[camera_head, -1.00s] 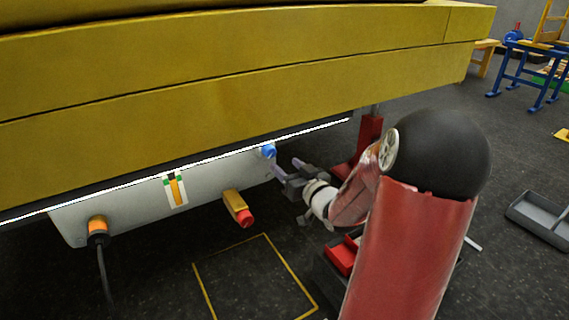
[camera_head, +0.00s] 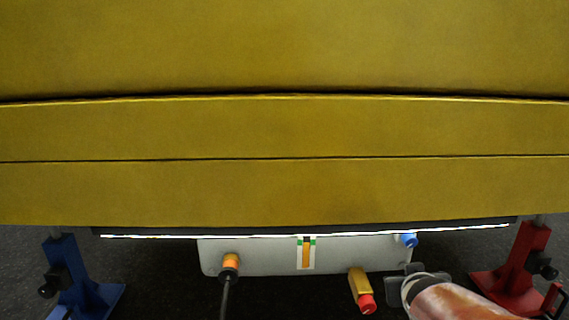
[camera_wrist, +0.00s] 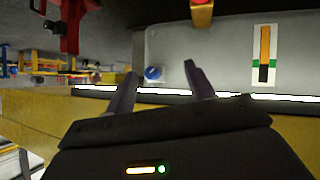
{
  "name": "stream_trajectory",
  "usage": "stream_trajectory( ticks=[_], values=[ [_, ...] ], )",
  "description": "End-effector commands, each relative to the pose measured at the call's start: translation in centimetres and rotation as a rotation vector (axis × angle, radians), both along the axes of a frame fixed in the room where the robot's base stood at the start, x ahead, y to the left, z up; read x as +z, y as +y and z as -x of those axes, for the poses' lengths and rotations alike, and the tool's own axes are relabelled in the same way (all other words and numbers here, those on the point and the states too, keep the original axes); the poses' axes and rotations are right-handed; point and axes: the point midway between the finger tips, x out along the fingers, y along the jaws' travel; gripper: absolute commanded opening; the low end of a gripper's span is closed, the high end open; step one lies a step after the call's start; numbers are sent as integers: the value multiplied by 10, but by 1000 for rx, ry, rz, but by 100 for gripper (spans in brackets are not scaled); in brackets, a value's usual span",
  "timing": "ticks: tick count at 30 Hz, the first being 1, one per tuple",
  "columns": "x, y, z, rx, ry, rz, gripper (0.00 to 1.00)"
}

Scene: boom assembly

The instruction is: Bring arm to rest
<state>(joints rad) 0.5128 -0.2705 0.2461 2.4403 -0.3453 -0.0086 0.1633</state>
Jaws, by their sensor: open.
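My arm reaches in from the lower right in the head view, with my gripper (camera_head: 418,270) beside the right end of the grey panel (camera_head: 330,257). In the wrist view my gripper (camera_wrist: 157,85) is open and empty, its two dark fingers apart. A blue knob (camera_head: 408,240) sits at the panel's upper right corner. In the wrist view, which is upside down, the blue knob (camera_wrist: 153,73) appears between the fingertips, beyond them; contact cannot be told. A yellow fitting with a red cap (camera_head: 361,288) sticks out from the panel just left of my gripper.
The large yellow boom (camera_head: 280,190) spans overhead. An orange plug (camera_head: 231,262) with a hanging cable is at the panel's left, a gauge strip (camera_head: 306,253) mid-panel. A blue stand (camera_head: 70,280) and a red stand (camera_head: 520,270) flank the panel.

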Motion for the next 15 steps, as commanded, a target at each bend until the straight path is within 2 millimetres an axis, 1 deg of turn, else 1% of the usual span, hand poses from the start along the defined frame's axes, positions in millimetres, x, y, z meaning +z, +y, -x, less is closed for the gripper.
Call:
stream_trajectory(
  ticks=[1,6,12,14,15],
  values=[
    [8,16,20,-5,41,-5,54],
    [11,53,85,-7,201,-83,54],
    [9,90,150,61,355,-191,54],
    [8,100,170,95,399,-222,54],
    [7,107,183,119,431,-245,54]
  ],
)
